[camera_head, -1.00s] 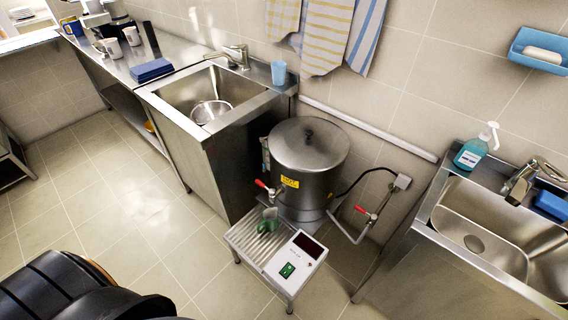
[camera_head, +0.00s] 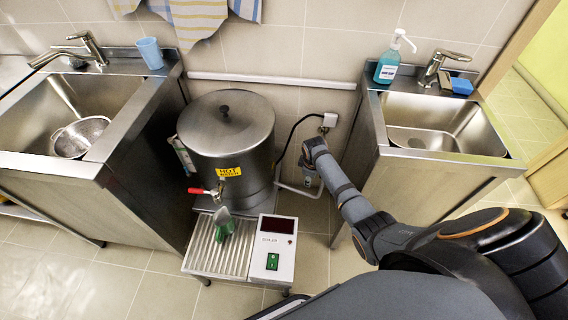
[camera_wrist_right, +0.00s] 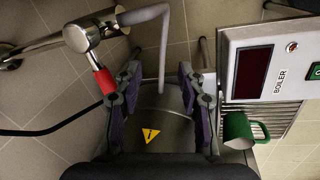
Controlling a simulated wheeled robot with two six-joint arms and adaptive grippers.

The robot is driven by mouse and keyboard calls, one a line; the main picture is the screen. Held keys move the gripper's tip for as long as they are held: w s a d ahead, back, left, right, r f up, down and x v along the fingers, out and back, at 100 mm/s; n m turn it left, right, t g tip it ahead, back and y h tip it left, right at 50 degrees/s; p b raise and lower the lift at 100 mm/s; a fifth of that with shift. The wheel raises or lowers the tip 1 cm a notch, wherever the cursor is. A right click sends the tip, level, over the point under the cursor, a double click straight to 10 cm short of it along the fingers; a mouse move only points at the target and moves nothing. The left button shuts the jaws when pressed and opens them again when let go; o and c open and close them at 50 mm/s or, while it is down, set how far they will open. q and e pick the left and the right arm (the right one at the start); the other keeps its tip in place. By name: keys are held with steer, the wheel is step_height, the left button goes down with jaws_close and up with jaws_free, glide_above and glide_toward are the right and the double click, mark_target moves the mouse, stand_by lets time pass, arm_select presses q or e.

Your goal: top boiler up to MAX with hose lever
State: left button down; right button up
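The boiler (camera_head: 228,145) is a steel lidded pot with a yellow HOT label. A pale strip, perhaps its level gauge (camera_head: 183,156), runs down its left side; no MAX mark or level is readable. My right gripper (camera_head: 312,182) reaches down at the wall pipe right of the boiler. In the right wrist view the gripper (camera_wrist_right: 158,85) is open, with nothing between its fingers. The red hose lever (camera_wrist_right: 104,82) shows beside the left finger's tip; contact cannot be told. The bent grey hose pipe (camera_wrist_right: 164,55) curves down beyond the fingertips. My left gripper is out of view.
A control box with dark display (camera_head: 277,225) and a green mug (camera_head: 224,224) on a drip grid stand before the boiler. Its tap has another red lever (camera_head: 195,190). A black cable (camera_head: 291,138) runs to the wall. Sinks flank the boiler.

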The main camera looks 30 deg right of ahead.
steer(key=w+r+n+b, duration=0.25)
steer(key=w+r, duration=0.25)
steer(key=r, duration=0.6)
steer(key=shift+n, duration=0.25)
steer(key=f, duration=0.3)
steer(key=w+d+f+b, duration=0.1)
steer(key=f, duration=0.2)
steer(key=f+b, duration=0.1)
steer(key=f, duration=0.2)
steer(key=shift+w+d+f, duration=0.1)
steer(key=shift+w+d, duration=0.1)
steer(key=shift+w, duration=0.2)
steer(key=shift+w+f, duration=0.1)
steer(key=shift+f, duration=0.25)
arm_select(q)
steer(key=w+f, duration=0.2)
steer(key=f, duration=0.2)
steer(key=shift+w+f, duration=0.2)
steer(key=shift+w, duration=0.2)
arm_select(e)
steer(key=shift+c, duration=0.4)
jaws_close()
